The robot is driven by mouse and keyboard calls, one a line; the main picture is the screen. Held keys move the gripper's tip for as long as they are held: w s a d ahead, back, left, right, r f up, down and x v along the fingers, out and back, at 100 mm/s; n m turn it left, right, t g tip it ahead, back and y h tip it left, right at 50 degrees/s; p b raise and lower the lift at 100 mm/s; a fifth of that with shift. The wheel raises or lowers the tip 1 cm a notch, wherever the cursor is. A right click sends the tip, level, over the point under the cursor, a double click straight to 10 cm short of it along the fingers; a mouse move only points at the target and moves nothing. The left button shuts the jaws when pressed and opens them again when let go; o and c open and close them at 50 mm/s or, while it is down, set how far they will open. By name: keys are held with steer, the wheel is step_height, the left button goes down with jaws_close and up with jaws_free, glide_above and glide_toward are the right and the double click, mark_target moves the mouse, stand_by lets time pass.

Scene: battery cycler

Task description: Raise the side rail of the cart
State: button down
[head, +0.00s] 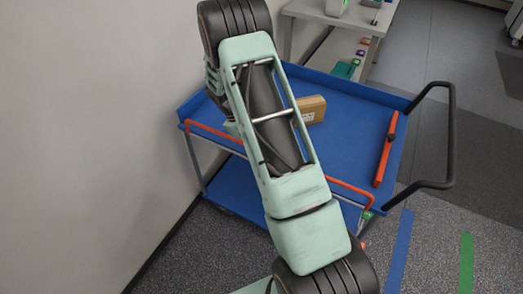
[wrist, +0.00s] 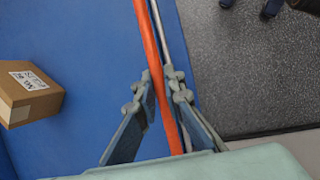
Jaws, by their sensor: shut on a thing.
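The cart (head: 350,110) has a blue top deck and a lower blue shelf. Its orange-red side rail (head: 215,134) runs along the near long side, and my arm covers its middle in the head view. In the wrist view the rail (wrist: 152,45) crosses from the top to the bottom, beside a thin silver bar (wrist: 164,35). My gripper (wrist: 163,88) has one finger on each side of the rail and is shut on it. The gripper is hidden behind my arm in the head view. I cannot tell exactly how high the rail stands above the deck edge.
A cardboard box (head: 312,108) lies on the deck. A second orange bar (head: 385,150) is at the deck's right end, near the black push handle (head: 451,130). A wall (head: 90,120) is close on the left. A white table (head: 340,15) stands behind. Floor is open at right.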

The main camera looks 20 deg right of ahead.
steer(key=c, duration=2)
jaws_free()
steer(key=shift+d, duration=0.1)
steer(key=shift+w+r, duration=0.1)
steer(key=v, duration=1.2)
